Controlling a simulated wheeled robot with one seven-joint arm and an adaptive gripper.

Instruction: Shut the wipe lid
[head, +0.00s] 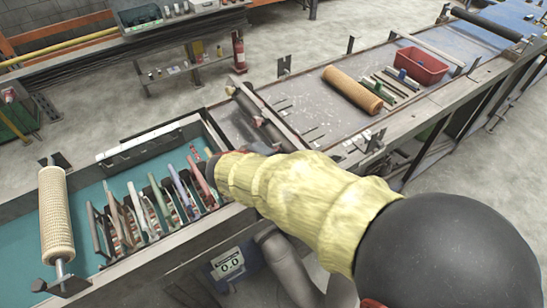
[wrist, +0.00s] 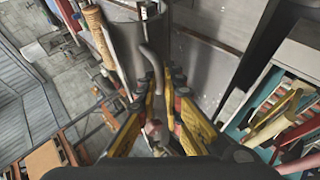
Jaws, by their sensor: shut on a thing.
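I cannot pick out a wipe lid with certainty in either view. My gripper (wrist: 160,85) shows in the wrist view, with yellow fingers and dark and red tips. Its fingers are closed around a thin grey curved piece (wrist: 154,62) that runs up between the tips; I cannot tell what it belongs to. In the head view my yellow-sleeved arm reaches left to the right end of a teal-lined tray (head: 85,200), and the gripper is mostly hidden there. A pale strip (head: 150,140) lies along the tray's back edge.
Several long-handled tools (head: 160,195) stand in the tray, close to my arm. A mesh roller (head: 55,215) stands at its left end. On the bench to the right lie a tan tube (head: 350,90) and a red bin (head: 420,66). A red extinguisher (head: 239,52) stands behind.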

